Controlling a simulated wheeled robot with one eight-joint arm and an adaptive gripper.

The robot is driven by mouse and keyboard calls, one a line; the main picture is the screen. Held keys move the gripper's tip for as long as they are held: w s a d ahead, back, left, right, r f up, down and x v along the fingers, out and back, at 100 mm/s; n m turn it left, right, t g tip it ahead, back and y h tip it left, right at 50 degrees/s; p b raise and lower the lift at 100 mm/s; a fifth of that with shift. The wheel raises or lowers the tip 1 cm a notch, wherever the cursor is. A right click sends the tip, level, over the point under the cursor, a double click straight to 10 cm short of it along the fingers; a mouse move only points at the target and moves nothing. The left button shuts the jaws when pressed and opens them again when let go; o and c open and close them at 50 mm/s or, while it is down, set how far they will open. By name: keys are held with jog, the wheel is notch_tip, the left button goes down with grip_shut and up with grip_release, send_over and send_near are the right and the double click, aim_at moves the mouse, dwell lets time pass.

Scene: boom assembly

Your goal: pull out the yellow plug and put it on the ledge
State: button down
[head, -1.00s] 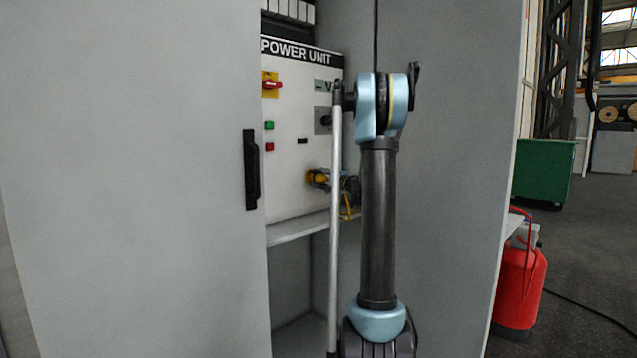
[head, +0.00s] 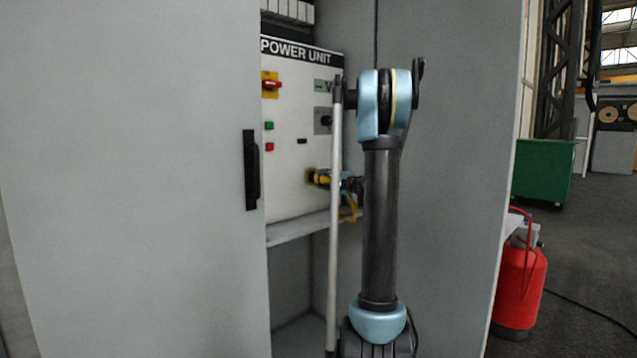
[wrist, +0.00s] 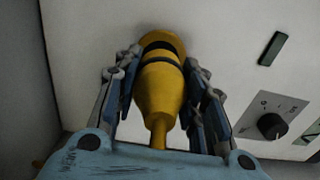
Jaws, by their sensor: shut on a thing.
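The yellow plug (wrist: 162,92) is between the two fingers of my gripper (wrist: 161,65) in the wrist view, with the fingers shut on its sides. Its narrow tail points back towards the wrist. Its front end is at the yellow socket (wrist: 161,38) on the white panel; I cannot tell how deep it sits. In the head view the plug (head: 323,178) shows small at the panel's lower right, and my gripper (head: 347,184) is partly hidden behind my arm and a pale rod. The ledge (head: 290,231) runs below the panel.
The white POWER UNIT panel (head: 292,120) carries a red rotary switch (head: 271,85), green and red buttons and a black knob (wrist: 271,126). A grey cabinet door (head: 140,180) with a black handle (head: 251,170) stands left; a grey wall stands right. A yellow cable (head: 349,213) hangs below the gripper.

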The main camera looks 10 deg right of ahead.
jog(key=shift+v, duration=1.45)
